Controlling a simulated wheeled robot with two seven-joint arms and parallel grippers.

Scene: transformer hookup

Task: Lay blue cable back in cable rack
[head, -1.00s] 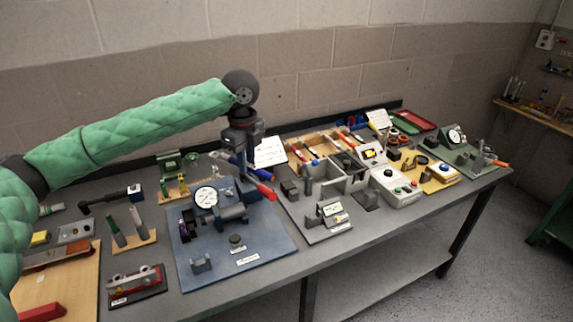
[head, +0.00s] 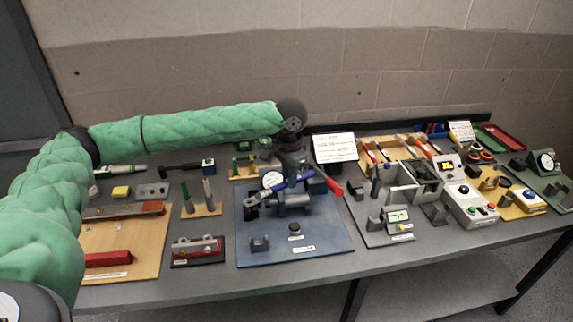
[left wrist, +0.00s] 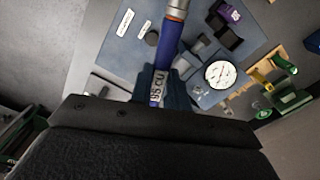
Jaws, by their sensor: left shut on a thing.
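My left gripper (head: 302,172) is shut on the blue cable (head: 284,187) and holds it over the blue base plate of the press fixture. In the left wrist view, the blue cable (left wrist: 170,42) runs upward from between the left gripper's fingers (left wrist: 161,80); printed lettering shows on it, with an orange band and metal end at the top. In the head view its metal lug points front-left, near the dial gauge (head: 272,180). A wooden rack (head: 372,141) with several red-ended pieces, apparently the cable rack, stands at back right. My right gripper is not in view.
A red lever (head: 331,187) stands close to the right of the held cable. A white sign (head: 335,148) stands behind the gripper. A grey fixture (head: 397,215) and an open grey box (head: 418,183) lie between the plate and the control box (head: 470,205).

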